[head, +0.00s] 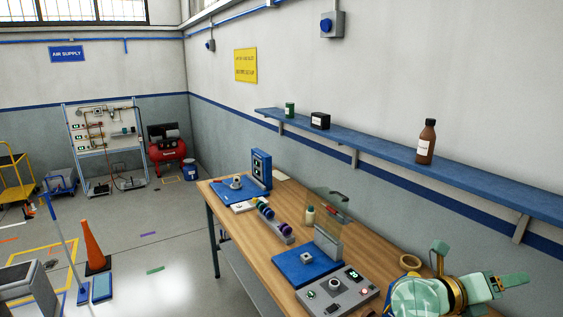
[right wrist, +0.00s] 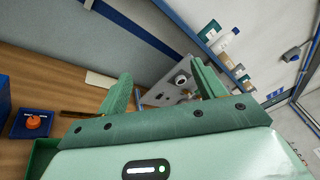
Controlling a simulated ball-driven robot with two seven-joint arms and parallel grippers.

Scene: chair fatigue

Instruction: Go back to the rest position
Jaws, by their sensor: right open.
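My right gripper (head: 474,266) is at the bottom right of the head view, over the near right end of the wooden workbench (head: 285,262). Its green fingers are spread apart. In the right wrist view the two fingers of the right gripper (right wrist: 163,86) are also wide apart, with nothing held between them. A grey panel with round fittings (right wrist: 178,84) shows beyond the gap. My left gripper is not in view.
On the bench are a control box (head: 338,295), a blue plate (head: 300,265), a tape roll (head: 410,262) and a blue upright unit (head: 261,168). A blue wall shelf (head: 385,155) holds a brown bottle (head: 426,142). An orange cone (head: 95,250) stands on the floor at left.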

